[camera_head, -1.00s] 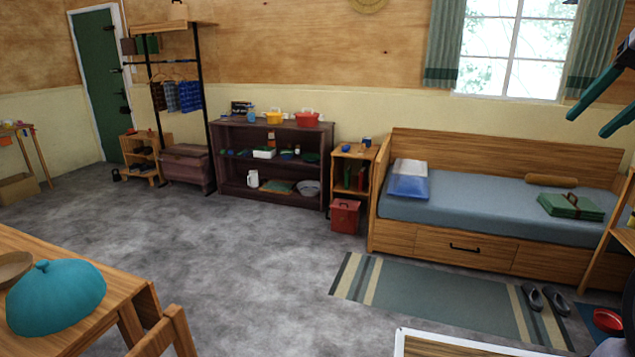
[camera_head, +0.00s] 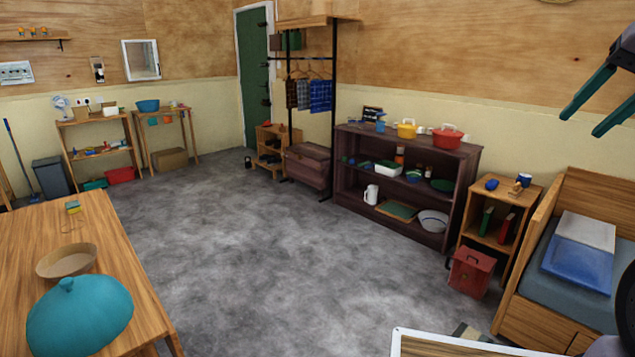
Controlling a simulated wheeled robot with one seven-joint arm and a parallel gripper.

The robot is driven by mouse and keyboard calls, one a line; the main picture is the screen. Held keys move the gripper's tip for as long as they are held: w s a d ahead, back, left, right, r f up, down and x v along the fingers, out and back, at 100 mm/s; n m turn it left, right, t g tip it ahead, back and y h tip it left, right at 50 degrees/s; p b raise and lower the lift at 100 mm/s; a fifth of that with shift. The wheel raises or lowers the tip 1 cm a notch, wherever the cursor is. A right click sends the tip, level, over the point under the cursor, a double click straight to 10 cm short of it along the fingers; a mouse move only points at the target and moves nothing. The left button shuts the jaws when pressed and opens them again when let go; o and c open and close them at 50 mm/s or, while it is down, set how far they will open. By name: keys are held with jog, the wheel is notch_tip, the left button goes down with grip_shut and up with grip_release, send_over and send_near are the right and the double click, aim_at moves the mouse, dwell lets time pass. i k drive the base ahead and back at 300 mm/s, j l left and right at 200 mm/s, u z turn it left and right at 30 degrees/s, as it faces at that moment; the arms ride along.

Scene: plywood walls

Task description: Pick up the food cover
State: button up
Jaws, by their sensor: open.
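The food cover (camera_head: 80,315) is a teal dome with a small knob on top. It sits on the wooden table (camera_head: 125,268) at the lower left. My gripper (camera_head: 592,118) is at the upper right edge, raised in the air, with its two dark green fingers apart and nothing between them. It is far from the food cover, across the picture. What lies under the cover is hidden.
A shallow wooden bowl (camera_head: 66,260) stands just behind the cover, and a small yellow-green item (camera_head: 73,207) lies farther back. The grey floor (camera_head: 250,260) between the table and the dark shelf (camera_head: 347,150) is clear. A red box (camera_head: 470,272) stands by the bed.

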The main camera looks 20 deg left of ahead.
aim_at(79, 316)
jog(key=i+u, duration=0.25)
jog(key=u, duration=0.15)
jog(key=i+u, duration=0.2)
jog(key=u, duration=0.15)
jog(key=i+l+u, duration=0.15)
jog(key=u, duration=0.25)
jog(key=i+l+u, duration=0.2)
jog(key=u, duration=0.15)
jog(key=i+u, duration=0.2)
jog(key=u, duration=0.25)
jog(key=i+l+u, duration=0.15)
jog(key=u, duration=0.3)
jog(key=i+l+u, duration=0.15)
jog(key=u, duration=0.3)
jog(key=i+l+u, duration=0.15)
jog(key=l+u, duration=0.15)
jog(key=u, duration=0.15)
jog(key=l+u, duration=0.25)
jog(key=u, duration=0.2)
jog(key=i+l+u, duration=0.15)
jog(key=l+u, duration=0.15)
jog(key=i+l+u, duration=0.25)
jog(key=l, duration=0.15)
jog(key=k, duration=0.1)
